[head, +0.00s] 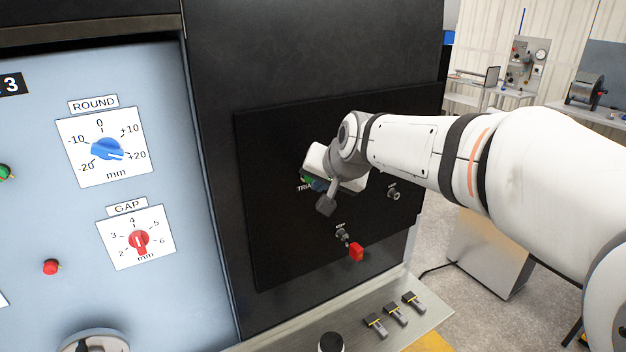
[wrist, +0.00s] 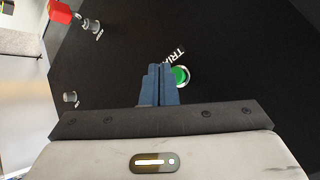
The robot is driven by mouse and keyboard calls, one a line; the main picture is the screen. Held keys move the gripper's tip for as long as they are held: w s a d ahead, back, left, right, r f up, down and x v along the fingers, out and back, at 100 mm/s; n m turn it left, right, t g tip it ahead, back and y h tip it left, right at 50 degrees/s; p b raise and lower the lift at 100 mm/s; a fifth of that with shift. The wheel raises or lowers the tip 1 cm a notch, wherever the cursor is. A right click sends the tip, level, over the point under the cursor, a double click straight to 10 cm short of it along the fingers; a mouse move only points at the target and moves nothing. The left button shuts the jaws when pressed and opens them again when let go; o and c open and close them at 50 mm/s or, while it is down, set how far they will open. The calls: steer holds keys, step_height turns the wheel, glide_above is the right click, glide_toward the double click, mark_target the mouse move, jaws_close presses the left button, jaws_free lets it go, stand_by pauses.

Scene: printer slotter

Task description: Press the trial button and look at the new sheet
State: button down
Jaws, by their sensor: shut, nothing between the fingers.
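The trial button (wrist: 181,75) is a green round button with a pale ring on the black panel. My gripper (wrist: 161,68) is shut and empty, with blue fingers. Its tips appear right beside the green button and overlap its edge in the picture; I cannot tell if they touch. In the head view my gripper (head: 318,186) is at the black panel (head: 275,225), and it covers most of the button and label. No sheet can be made out.
A red part (head: 356,252) sticks out from the panel below my gripper; a small knob (head: 393,193) is to the right. The blue dial (head: 107,149) and red dial (head: 139,240) are on the light panel at left. Several small levers (head: 395,313) stand on the ledge below.

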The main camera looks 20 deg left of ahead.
stand_by(0.3)
steer(key=shift+w+a, duration=0.3)
steer(key=shift+w, duration=0.05)
